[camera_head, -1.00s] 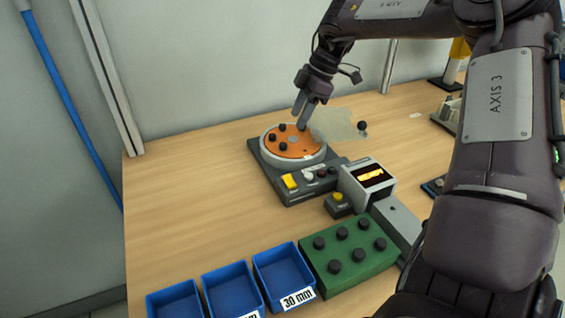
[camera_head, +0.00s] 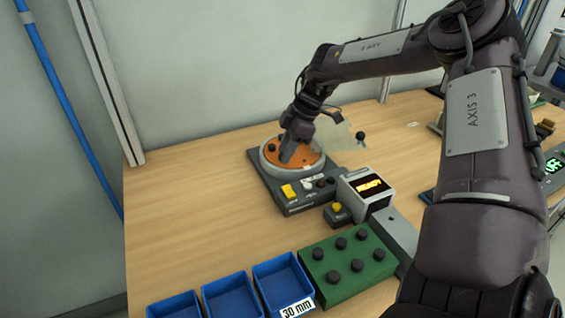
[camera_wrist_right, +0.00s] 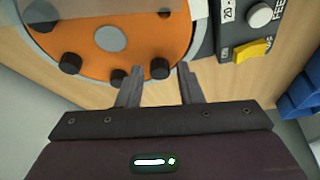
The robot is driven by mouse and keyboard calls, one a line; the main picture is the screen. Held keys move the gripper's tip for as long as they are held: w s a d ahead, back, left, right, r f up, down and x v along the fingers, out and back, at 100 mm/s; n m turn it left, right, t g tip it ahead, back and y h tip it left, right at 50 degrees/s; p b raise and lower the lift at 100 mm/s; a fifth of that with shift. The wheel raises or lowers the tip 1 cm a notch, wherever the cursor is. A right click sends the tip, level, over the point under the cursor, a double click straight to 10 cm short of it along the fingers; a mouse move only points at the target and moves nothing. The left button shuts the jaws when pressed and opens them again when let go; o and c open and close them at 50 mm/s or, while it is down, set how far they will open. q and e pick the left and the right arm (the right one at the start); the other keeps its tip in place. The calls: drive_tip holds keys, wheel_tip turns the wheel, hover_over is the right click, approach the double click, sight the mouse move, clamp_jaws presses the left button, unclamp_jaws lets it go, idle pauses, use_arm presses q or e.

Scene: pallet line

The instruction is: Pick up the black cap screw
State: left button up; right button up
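Several black cap screws sit on the orange disc (camera_wrist_right: 150,28) of the round feeder. In the right wrist view one black cap screw (camera_wrist_right: 160,68) appears between my right gripper's (camera_wrist_right: 162,72) two spread fingers; I cannot tell whether they touch it. Another screw (camera_wrist_right: 118,77) is just left of the left finger, and one (camera_wrist_right: 70,63) is farther left. In the head view my right gripper (camera_head: 290,155) reaches down onto the disc (camera_head: 312,158) and hides part of it. One screw (camera_head: 272,148) shows left of it. My left gripper is out of view.
The feeder base (camera_head: 285,203) has a yellow button (camera_head: 289,191). A lit display box (camera_head: 366,190) stands to its right. A green block (camera_head: 335,285) holds several black screws in front, beside blue bins (camera_head: 282,277). The left of the table is clear.

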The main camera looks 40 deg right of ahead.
clamp_jaws()
drive_tip(key=shift+r, duration=0.15)
